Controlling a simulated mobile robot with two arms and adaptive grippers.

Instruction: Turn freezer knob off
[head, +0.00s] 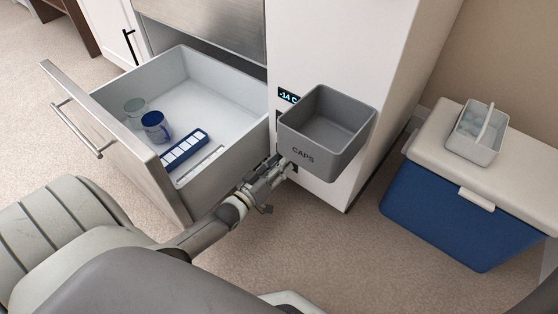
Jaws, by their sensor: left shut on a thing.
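The freezer (340,40) is a tall white cabinet with an open drawer (211,158) at its left. A small display (288,95) on its front reads about -14 C. A grey bin marked CAPS (316,152) hangs at the front, covering part of the panel below the display. My left gripper (284,163) reaches in from the lower left to the panel, just left of and below the bin. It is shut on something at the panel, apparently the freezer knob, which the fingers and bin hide. I cannot read the knob's setting. My right gripper is not in view.
The open drawer holds a clear glass (134,108), a blue mug (157,127) and a blue-and-white tray (184,151). A blue cooler (432,215) with a white caddy (474,136) on its lid stands at right. Carpet floor between freezer and cooler is clear.

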